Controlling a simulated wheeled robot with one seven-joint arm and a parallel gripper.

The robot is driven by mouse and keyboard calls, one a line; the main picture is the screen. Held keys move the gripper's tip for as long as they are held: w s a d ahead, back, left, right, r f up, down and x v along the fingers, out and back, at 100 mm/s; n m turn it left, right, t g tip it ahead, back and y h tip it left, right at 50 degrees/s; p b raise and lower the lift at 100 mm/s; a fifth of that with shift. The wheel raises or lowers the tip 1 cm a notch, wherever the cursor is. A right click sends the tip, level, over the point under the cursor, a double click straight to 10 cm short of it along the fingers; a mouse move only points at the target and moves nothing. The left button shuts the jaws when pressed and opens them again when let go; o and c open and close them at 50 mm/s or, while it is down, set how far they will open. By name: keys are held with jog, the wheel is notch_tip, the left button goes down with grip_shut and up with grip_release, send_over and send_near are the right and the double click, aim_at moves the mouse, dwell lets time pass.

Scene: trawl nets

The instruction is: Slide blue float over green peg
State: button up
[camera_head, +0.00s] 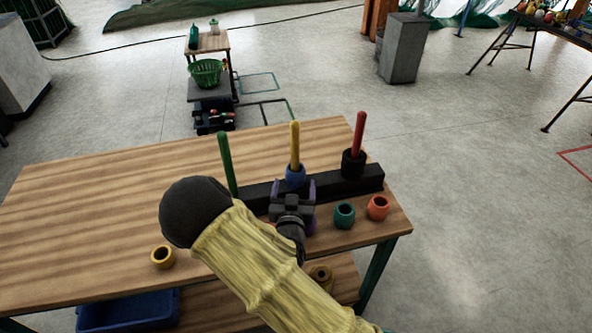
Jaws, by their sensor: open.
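The blue float (295,174) sits around the lower part of the yellow peg (295,145), on the black base bar (330,182). The green peg (226,162) stands bare at the left end of the bar, its foot partly hidden by my arm. My gripper (294,185) has purple fingers, held apart, one on each side just in front of the blue float. From this view I cannot tell whether the fingers touch it. The gripper body hides part of the bar.
A black float (353,164) is around the red peg (359,134). A teal float (344,216) and an orange float (377,207) stand right of my gripper. A yellow float (162,256) stands at front left. The table's (110,205) left side is clear.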

aim_at(295, 176)
jog(key=w, duration=0.6)
jog(key=shift+w+d+p, duration=0.1)
jog(key=shift+w+p, duration=0.15)
jog(key=shift+p, duration=0.1)
jog(key=c, duration=1.1)
jog(key=shift+r, duration=0.15)
jog(key=shift+r+p, duration=7.15)
jog(key=shift+r, duration=4.7)
